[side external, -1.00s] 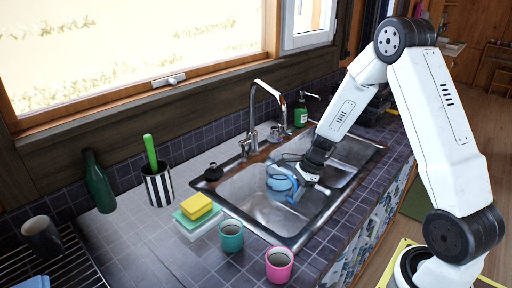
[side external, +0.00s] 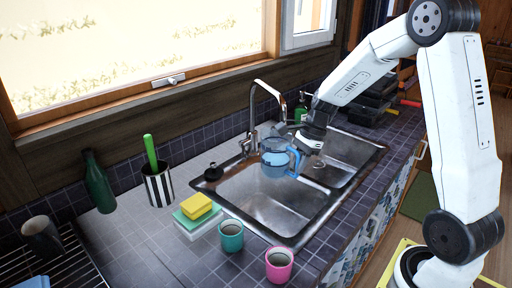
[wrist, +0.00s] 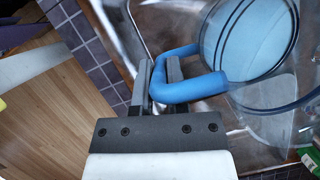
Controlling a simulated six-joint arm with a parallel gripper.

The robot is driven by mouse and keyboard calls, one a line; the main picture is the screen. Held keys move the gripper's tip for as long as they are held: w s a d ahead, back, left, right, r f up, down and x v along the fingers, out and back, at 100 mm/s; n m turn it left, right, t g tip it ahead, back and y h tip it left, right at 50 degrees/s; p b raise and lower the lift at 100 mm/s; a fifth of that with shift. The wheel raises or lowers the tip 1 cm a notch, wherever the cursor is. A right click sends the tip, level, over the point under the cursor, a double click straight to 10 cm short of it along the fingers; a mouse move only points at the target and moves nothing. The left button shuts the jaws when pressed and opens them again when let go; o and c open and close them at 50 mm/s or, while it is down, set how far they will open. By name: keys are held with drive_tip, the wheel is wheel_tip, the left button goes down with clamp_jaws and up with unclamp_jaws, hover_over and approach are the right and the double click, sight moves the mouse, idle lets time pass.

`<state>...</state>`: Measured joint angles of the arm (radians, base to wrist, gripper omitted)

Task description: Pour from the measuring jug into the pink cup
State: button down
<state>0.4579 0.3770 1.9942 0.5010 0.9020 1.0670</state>
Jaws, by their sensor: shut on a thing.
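The measuring jug (side external: 274,158) is clear with a blue handle and holds bluish contents. It hangs upright above the sink. My gripper (side external: 302,150) is shut on its blue handle, which shows between the fingers in the wrist view (wrist: 188,88). The jug's round rim and body (wrist: 262,45) fill the upper right of the wrist view. The pink cup (side external: 279,264) stands upright on the tiled counter at the front, well apart from the jug. Its inside looks dark.
A teal cup (side external: 231,235) stands just left of the pink cup. A yellow sponge (side external: 197,206) lies behind it. The tap (side external: 254,110) rises behind the double sink (side external: 240,200). A striped pot (side external: 158,186) and green bottle (side external: 97,182) stand farther left.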

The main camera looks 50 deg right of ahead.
drive_tip(key=n, duration=0.2)
drive_tip(key=a+n+g, duration=0.1)
drive_tip(key=n, duration=0.1)
drive_tip(key=n+g, duration=0.1)
drive_tip(key=n, duration=0.1)
drive_tip(key=shift+s+a+f, duration=0.15)
drive_tip(key=shift+a, duration=0.1)
drive_tip(key=shift+s+a+f+n+g+h, duration=0.2)
drive_tip(key=shift+f+n+g+h, duration=0.65)
drive_tip(key=shift+n, duration=2.25)
drive_tip(key=shift+w+a+f+n+g+h, duration=0.1)
drive_tip(key=shift+a+f+n+g+h, duration=0.5)
drive_tip(key=shift+n, duration=2.5)
drive_tip(key=shift+s+d+f+n+g+h, duration=0.1)
drive_tip(key=shift+f+n+g+h, duration=0.25)
drive_tip(key=shift+f+n+h, duration=1.75)
wheel_tip(320, 180, up, 3)
drive_tip(key=shift+a+f+n+y, duration=0.1)
drive_tip(key=shift+f+n+y, duration=0.05)
drive_tip(key=shift+n+y, duration=0.75)
drive_tip(key=s+a+r+m+t+h, duration=0.1)
drive_tip(key=s+a+r+t+h, duration=0.2)
drive_tip(key=a+r+h, duration=0.3)
drive_tip(key=shift+s+a+r+m+h, duration=0.15)
drive_tip(key=shift+m+h, duration=0.15)
drive_tip(key=shift+h, duration=0.75)
drive_tip(key=shift+s+a+r+t+h, duration=0.3)
drive_tip(key=shift+a+r+t+h, duration=0.25)
drive_tip(key=shift+h, duration=0.25)
